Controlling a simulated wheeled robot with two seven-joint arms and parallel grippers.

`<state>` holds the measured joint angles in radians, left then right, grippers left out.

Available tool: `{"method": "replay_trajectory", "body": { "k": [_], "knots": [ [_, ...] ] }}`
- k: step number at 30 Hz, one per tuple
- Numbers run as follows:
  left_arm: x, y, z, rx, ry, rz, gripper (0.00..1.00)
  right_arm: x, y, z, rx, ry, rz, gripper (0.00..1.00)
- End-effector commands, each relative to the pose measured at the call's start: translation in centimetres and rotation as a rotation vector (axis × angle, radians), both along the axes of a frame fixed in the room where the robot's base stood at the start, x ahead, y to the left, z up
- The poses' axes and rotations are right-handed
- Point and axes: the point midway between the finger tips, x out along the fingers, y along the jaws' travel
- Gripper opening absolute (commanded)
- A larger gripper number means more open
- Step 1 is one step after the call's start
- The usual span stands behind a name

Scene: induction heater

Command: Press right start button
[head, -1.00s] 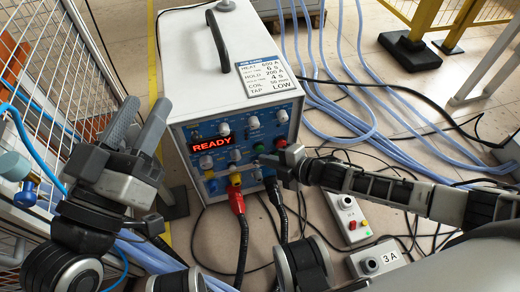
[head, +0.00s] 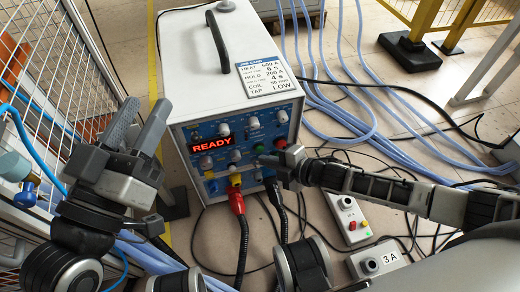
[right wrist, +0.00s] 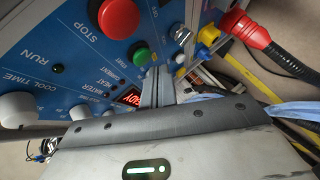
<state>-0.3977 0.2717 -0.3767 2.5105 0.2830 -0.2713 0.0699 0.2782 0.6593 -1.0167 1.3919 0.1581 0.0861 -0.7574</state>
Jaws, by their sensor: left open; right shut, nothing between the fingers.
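The induction heater (head: 190,80) is a white box with a blue front panel and a lit red READY display (head: 212,145). A green button (right wrist: 141,56) sits on the panel beside a larger red STOP button (right wrist: 118,17); the red button also shows in the head view (head: 281,143). My right gripper (head: 260,160) is at the panel, shut and empty. In the right wrist view its fingertips (right wrist: 157,72) are close beside the green button; I cannot tell whether they touch it. My left gripper (head: 145,118) is open and empty, left of the heater.
Red (head: 237,202) and black plugs with cables hang from the lower panel. Two grey control boxes (head: 352,222) lie on the floor at the right. Pale blue hoses cross the floor. A wire mesh fence (head: 45,65) stands at the left.

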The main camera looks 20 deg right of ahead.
Motion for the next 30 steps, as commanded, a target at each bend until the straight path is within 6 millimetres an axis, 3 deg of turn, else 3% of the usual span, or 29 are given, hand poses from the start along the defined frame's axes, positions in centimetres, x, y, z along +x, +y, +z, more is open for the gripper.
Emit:
{"method": "replay_trajectory", "body": {
  "k": [30],
  "knots": [
    [-0.02,-0.01,-0.22,0.000,0.001,0.000,0.41,0.86,0.06,0.01,0.001,-0.001,0.000,0.00]
  ]
}}
